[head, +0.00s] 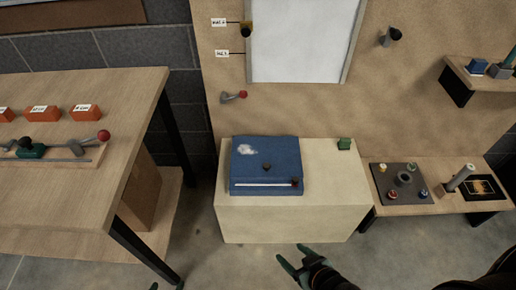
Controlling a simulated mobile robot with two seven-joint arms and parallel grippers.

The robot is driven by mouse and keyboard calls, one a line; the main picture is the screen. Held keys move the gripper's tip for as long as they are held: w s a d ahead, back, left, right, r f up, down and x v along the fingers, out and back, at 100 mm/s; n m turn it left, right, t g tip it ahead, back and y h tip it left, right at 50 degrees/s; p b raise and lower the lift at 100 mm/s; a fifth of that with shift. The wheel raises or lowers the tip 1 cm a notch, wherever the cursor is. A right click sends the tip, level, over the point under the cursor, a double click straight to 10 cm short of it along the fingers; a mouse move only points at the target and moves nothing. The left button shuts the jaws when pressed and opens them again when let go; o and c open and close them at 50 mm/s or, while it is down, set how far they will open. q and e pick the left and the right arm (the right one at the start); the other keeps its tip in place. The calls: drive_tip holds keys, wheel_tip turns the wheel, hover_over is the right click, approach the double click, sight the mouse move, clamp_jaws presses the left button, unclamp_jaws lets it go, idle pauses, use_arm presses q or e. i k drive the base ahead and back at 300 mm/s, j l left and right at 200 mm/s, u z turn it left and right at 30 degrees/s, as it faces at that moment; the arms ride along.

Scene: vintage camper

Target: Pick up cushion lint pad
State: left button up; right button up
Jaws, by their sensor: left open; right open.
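A blue cushion (268,151) lies flat on the pale bench box. It has a white fuzzy patch (246,150), a white strip along its front and two small dark knobs on it. A small green block (344,144) sits on the bench to the right of the cushion; I cannot tell for certain which thing is the lint pad. My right gripper (292,254) is open and empty, in front of the bench and nearer to me than the cushion. Only a tip of my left gripper (153,287) shows at the bottom edge; it is open, and the rest is out of frame.
A wooden table (90,92) with orange blocks stands at the left. A low shelf (440,202) at the right holds a dark plate with knobs. A small wall shelf (478,78) is above it. A lever (234,97) sticks out of the back panel. Floor before the bench is clear.

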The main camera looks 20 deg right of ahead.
sight(343, 144)
drive_tip(key=z, duration=1.3)
